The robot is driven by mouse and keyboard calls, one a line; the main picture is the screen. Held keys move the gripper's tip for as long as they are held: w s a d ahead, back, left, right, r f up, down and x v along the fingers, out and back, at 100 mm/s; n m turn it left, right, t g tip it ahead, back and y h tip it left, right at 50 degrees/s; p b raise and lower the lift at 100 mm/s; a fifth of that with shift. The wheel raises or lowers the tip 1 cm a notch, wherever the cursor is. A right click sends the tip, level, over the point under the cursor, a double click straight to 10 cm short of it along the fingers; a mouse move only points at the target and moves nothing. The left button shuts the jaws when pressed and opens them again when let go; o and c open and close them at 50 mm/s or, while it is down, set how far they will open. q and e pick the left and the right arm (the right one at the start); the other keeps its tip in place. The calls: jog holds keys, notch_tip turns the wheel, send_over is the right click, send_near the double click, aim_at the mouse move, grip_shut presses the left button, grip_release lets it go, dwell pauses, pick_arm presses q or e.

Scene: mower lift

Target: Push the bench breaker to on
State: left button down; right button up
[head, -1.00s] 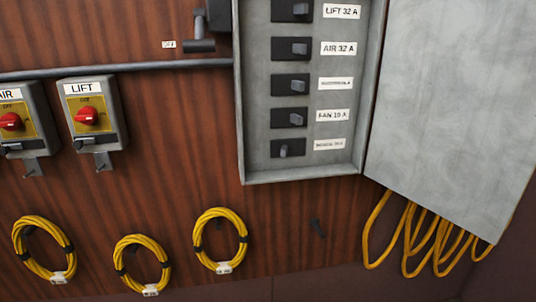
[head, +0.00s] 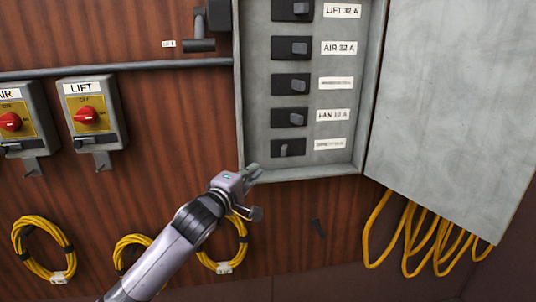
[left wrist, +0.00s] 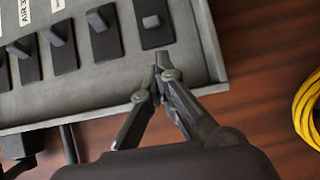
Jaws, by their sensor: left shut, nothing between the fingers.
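The breaker panel (head: 300,175) holds a column of black breakers. The lowest breaker (head: 289,147) has its grey lever toward the left, while the levers above it sit to the right. The label beside it is too blurred to read, so I cannot confirm it is the bench one. My left gripper (head: 254,172) is shut and empty, at the panel's lower left corner, below and left of that breaker. In the left wrist view the shut fingertips (left wrist: 165,66) are just short of the lowest breaker (left wrist: 154,36), apart from its lever.
The open grey panel door (head: 450,100) fills the right side. Lift (head: 90,115) and air (head: 14,120) switch boxes with red knobs hang at left. Yellow cable coils (head: 43,250) hang low on the wooden wall, and more yellow cable (head: 415,240) hangs below the door.

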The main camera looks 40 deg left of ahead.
aim_at(285, 150)
pick_arm(q)
jog(key=shift+a+r, duration=0.1)
jog(key=shift+r, duration=0.2)
jog(key=p+x, duration=0.3)
jog(key=x, duration=0.5)
jog(key=shift+w+a+r, duration=0.15)
jog(key=shift+w, duration=0.1)
jog(key=shift+x, duration=0.75)
